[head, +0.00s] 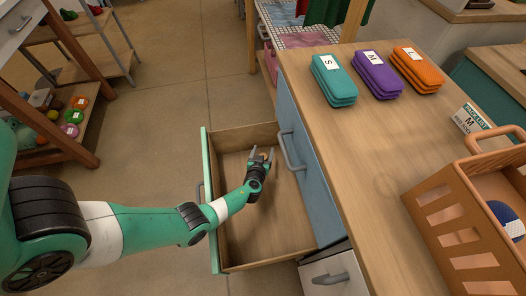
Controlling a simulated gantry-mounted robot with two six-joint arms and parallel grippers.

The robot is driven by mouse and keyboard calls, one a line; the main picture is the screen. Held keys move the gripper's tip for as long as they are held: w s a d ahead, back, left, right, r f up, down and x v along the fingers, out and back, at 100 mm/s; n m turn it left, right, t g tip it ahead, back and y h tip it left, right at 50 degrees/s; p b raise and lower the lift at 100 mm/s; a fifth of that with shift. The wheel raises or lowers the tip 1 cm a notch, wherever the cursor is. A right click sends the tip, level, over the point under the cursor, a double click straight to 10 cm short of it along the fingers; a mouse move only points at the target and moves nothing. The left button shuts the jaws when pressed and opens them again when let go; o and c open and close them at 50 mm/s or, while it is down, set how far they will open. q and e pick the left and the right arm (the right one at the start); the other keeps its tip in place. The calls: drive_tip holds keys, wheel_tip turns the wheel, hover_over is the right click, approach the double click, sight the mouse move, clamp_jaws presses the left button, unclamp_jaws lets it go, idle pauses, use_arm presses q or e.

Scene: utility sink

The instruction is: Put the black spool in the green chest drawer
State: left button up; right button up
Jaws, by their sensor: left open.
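The green-fronted drawer (207,240) is pulled open from the chest. Its wooden inside is visible, and its bare floor shows around my gripper. My left gripper (260,154) is over the drawer, towards its far end, with its fingers apart. A small orange-brown patch shows between the fingers, too small to identify. I cannot make out a black spool anywhere; one could be hidden by the gripper. My right gripper is out of view.
The wooden counter (375,190) carries teal (333,80), purple (377,75) and orange (416,70) stacks, and an orange basket (445,205). A blue drawer (310,165) is shut beside the open one. A left shelf holds several coloured round items (73,116).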

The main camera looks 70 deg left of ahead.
use_arm(q)
drive_tip(key=r+p+v, duration=0.1)
drive_tip(key=p+v, duration=0.5)
drive_tip(key=v, duration=0.6)
